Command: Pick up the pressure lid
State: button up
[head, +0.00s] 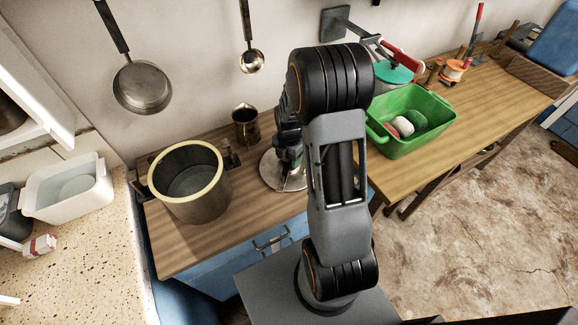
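A round, shiny metal disc that looks like the pressure lid (270,172) lies on the wooden counter, right of the pot. The arm hides its right part. My gripper (291,178) is over the lid, pointing down at it. Its fingers are small and partly hidden behind my arm, so I cannot tell whether they touch the lid or are open or shut. A large dark pot (192,205) with a cream rim stands open, without a lid, on the counter to the left.
A dark metal jug (245,126) stands behind the lid. A green tub (420,135) holding several items is on the right. A pan (142,87) and a ladle (251,61) hang on the wall. A white bin (70,205) stands on the speckled worktop at left. Wood in front of the lid is clear.

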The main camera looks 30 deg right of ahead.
grip_shut()
dwell(0.3)
jog(key=shift+r, duration=0.15)
